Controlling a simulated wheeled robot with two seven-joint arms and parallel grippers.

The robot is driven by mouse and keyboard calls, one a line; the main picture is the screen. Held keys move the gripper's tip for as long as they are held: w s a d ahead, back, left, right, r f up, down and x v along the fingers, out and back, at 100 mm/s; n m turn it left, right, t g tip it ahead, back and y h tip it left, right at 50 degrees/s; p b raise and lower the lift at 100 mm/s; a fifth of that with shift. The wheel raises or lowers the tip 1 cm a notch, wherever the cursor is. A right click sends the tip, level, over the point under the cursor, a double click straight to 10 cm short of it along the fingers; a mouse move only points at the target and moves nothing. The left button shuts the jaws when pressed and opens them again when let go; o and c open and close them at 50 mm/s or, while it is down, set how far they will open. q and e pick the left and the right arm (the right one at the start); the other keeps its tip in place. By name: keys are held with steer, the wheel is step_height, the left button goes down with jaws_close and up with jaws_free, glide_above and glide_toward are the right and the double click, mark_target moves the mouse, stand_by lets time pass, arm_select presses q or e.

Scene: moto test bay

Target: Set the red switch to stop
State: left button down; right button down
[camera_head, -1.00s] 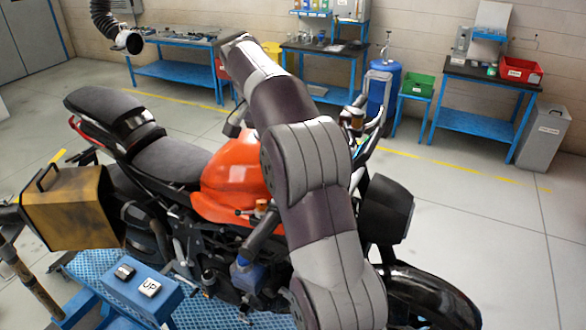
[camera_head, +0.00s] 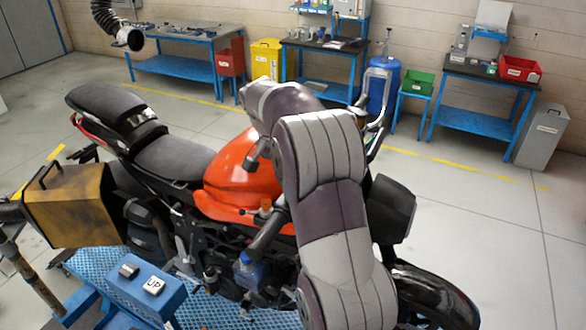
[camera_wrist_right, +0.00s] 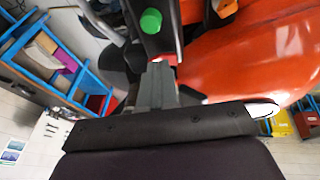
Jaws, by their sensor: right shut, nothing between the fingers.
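In the right wrist view, a black switch housing with a round green button (camera_wrist_right: 151,20) is at the top middle. A small red piece, probably the red switch (camera_wrist_right: 168,59), shows at the housing's lower end; its setting cannot be read. My right gripper (camera_wrist_right: 160,68) is shut and empty, its tips right by the red piece; I cannot tell whether they touch. In the head view, my right arm covers much of the handlebar of the motorcycle with the orange tank (camera_head: 238,170), and the switch cannot be made out. My left gripper is not in view.
The motorcycle stands over a blue lift platform (camera_head: 210,312) with a blue control box marked UP (camera_head: 153,286). A yellow-brown case (camera_head: 70,207) hangs by its rear. Blue workbenches (camera_head: 480,110) line the back wall. The floor between is clear.

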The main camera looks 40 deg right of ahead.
steer(key=shift+s+d+f, duration=0.2)
steer(key=shift+s+d, duration=0.05)
steer(key=shift+s, duration=0.2)
steer(key=shift+s+f, duration=0.15)
steer(key=shift+s+d+f, duration=0.1)
steer(key=shift+s+d, duration=0.1)
steer(key=shift+s, duration=0.15)
